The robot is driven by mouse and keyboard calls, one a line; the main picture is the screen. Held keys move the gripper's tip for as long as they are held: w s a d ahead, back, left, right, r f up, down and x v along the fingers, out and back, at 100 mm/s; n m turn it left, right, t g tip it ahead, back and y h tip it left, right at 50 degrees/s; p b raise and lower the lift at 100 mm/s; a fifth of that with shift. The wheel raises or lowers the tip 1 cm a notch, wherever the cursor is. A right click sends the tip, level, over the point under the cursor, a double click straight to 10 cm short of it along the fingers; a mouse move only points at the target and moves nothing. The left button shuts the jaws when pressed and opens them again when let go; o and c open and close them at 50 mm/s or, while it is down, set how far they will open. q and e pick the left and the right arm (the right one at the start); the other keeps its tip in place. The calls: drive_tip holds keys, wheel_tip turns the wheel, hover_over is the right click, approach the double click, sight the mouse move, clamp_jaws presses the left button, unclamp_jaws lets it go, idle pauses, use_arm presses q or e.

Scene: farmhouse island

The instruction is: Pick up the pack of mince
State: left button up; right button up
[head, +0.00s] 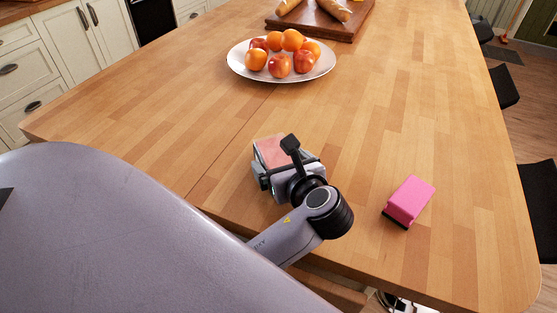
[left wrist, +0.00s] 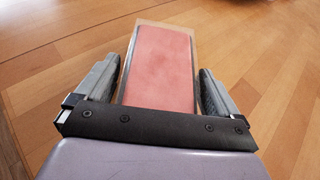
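The pack of mince (head: 270,150) is a clear tray of pink meat on the wooden island, near its front edge. My left gripper (head: 284,178) is over the near part of the pack. In the left wrist view the pack (left wrist: 158,68) lies between the two fingers (left wrist: 160,88), one along each long side. A narrow gap shows beside the left finger, and the right finger is very close to the pack's side. The gripper looks open around the pack. The pack's near end is hidden by the gripper. My right gripper is not in view.
A pink block with a dark underside (head: 410,200) lies to the right of the pack. A plate (head: 236,67) of oranges and apples stands farther back. A board (head: 327,27) with bread is at the far end. The wooden island top (head: 400,110) between them is clear.

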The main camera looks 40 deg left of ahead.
sight(281, 159)
use_arm(q)
drive_tip(key=c, duration=0.9)
drive_tip(key=shift+r, duration=0.1)
wheel_tip(281, 159, up, 20)
idle(1.4)
